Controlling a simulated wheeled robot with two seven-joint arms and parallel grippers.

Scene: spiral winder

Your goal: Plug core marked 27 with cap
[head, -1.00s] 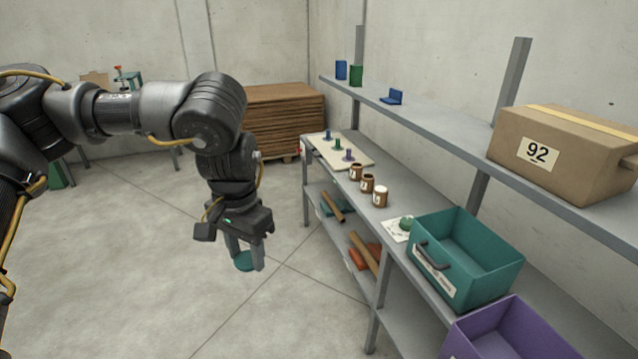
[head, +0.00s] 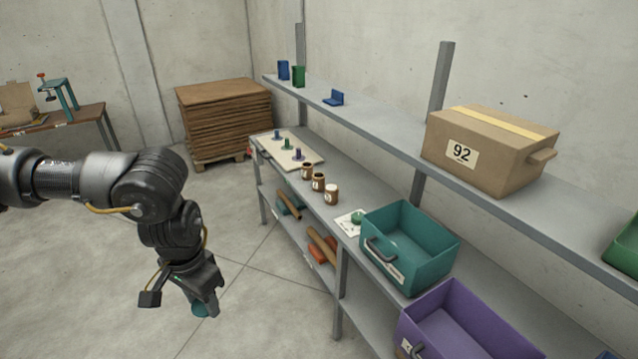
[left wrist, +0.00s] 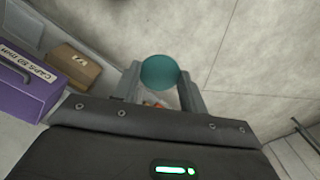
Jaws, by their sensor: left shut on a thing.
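My left gripper (head: 207,304) hangs over open floor left of the shelf, shut on a round teal piece, likely the cap (head: 199,310). In the left wrist view the teal disc (left wrist: 159,71) sits between the fingertips. Three small brown cores stand upright in a row on the shelf's middle board: a far core (head: 307,171), a middle core (head: 318,182) and a near core (head: 331,195). My right gripper is out of view.
A pale board (head: 306,163) with blue, green and purple pieces lies beyond the cores. Nearer are a green piece (head: 357,216) on a white card, a teal bin (head: 434,267) and a purple bin (head: 468,300). The upper shelf carries a box marked 92 (head: 490,150).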

